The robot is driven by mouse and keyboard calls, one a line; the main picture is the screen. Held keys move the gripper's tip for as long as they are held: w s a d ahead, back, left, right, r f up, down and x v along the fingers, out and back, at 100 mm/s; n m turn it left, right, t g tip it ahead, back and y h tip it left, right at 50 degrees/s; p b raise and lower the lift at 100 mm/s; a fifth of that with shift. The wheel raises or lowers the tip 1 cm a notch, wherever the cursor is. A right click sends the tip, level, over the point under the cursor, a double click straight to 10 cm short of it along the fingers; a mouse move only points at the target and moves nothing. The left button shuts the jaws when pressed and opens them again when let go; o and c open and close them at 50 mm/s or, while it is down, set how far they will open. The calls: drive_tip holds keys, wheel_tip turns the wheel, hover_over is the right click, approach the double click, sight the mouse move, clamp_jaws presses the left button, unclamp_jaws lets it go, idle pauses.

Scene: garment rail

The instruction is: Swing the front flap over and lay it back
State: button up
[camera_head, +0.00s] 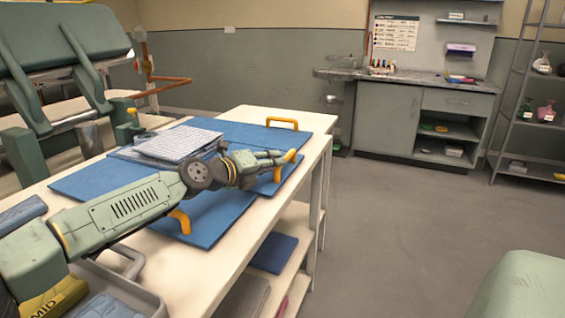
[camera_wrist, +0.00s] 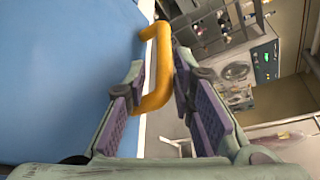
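A blue folding board (camera_head: 225,213) with several panels and yellow handles lies on the white table. A folded grey-and-white checked garment (camera_head: 178,142) rests on its middle. My gripper (camera_head: 278,158) is at the yellow handle (camera_head: 287,163) on the board's right edge. In the wrist view, this handle (camera_wrist: 155,75) stands between the fingers of my gripper (camera_wrist: 160,95), beside a blue panel (camera_wrist: 65,75). The fingers are apart, with a gap to the right finger; contact on the left is unclear. Another handle (camera_head: 181,220) shows at the near panel. My arm hides part of the board.
A yellow handle (camera_head: 282,123) stands at the far edge and another (camera_head: 133,116) at the left. A grey tray (camera_head: 125,285) with a yellow item sits at the table's near end. Open floor (camera_head: 400,240) lies right of the table.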

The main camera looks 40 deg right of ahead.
drive_tip(key=v, duration=0.6)
drive_tip(key=shift+a, duration=0.1)
idle(0.4)
